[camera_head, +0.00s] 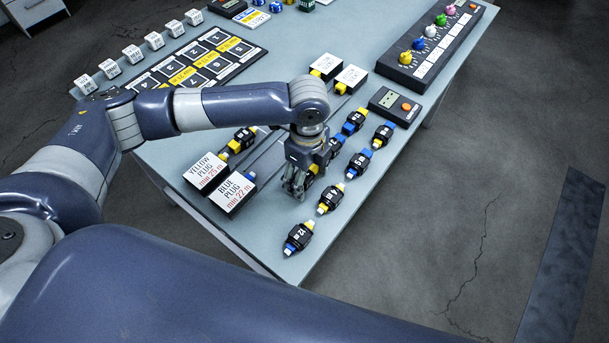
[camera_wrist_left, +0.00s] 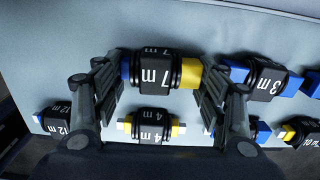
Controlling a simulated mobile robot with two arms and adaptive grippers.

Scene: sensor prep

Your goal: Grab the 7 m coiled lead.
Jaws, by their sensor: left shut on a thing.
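The 7 m coiled lead (camera_wrist_left: 155,70) is a black coil marked "7 m" with a blue plug at one end and a yellow plug at the other. In the left wrist view it sits between the two fingers of my left gripper (camera_wrist_left: 160,95), which is shut on it. In the head view my left gripper (camera_head: 298,188) points down at the table among the leads and hides most of this one. Whether the lead touches the table is not clear. My right gripper is not in view.
Close by lie the 4 m lead (camera_wrist_left: 151,130), the 3 m lead (camera_wrist_left: 262,80) and the 12 m lead (camera_head: 298,238). Blocks labelled yellow plug (camera_head: 207,172) and blue plug (camera_head: 233,191) stand to the left. A small meter (camera_head: 394,105) and a knob panel (camera_head: 432,48) are farther back.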

